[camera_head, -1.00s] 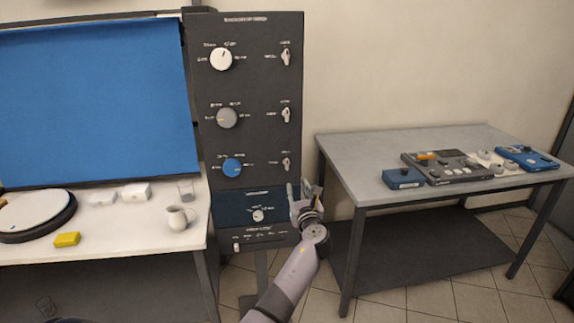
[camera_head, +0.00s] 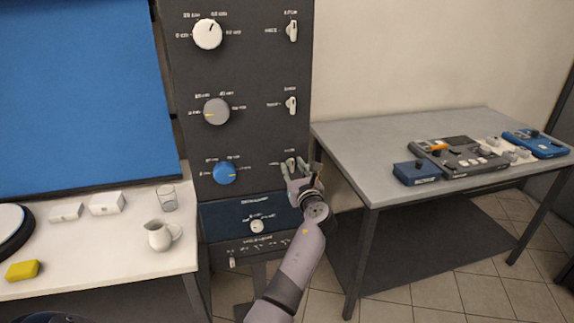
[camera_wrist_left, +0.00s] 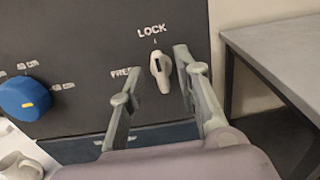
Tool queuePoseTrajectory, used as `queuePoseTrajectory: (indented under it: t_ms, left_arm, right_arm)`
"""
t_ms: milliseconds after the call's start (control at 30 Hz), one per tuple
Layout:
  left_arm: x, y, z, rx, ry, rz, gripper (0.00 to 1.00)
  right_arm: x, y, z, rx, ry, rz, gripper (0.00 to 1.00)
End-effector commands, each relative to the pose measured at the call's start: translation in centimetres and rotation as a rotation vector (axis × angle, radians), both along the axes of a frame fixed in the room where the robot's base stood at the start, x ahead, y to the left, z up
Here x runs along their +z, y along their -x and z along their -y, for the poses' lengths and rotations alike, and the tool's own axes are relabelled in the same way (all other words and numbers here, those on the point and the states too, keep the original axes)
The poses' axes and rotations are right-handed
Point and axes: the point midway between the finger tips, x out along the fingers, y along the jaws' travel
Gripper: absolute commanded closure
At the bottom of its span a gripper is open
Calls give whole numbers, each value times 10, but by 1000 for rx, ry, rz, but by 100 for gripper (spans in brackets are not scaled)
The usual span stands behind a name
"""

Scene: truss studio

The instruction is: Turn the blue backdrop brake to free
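The blue backdrop brake is a small white lever (camera_head: 290,163) at the lower right of the dark panel, in the same row as the blue knob (camera_head: 224,173). In the left wrist view the lever (camera_wrist_left: 160,72) stands almost upright, its tip toward the word LOCK; FREE is printed to its left, partly hidden by a finger. My left gripper (camera_head: 301,176) is open and empty at the lever. In the left wrist view its fingers (camera_wrist_left: 154,78) are spread on either side of the lever; I cannot tell whether the right one touches it. My right gripper is not in view.
The panel (camera_head: 255,75) also carries a white knob (camera_head: 207,34), a grey knob (camera_head: 216,111) and two more levers above. A white table with a jug (camera_head: 163,235) and glass (camera_head: 167,198) stands left. A grey table (camera_head: 365,150) with control boxes stands right.

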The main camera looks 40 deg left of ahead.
Motion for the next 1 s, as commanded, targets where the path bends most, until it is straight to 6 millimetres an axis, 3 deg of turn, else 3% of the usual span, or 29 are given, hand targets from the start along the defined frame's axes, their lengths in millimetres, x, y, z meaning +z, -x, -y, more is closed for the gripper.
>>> queuePoseTrajectory:
  t_ms: [367,800,1000]
  left_arm:
    - [1,0,2,0,-1,1,70]
    - [1,0,2,0,-1,1,99]
    - [1,0,2,0,-1,1,100]
  right_arm:
    - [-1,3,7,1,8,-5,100]
    - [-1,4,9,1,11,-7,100]
    - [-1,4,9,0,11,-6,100]
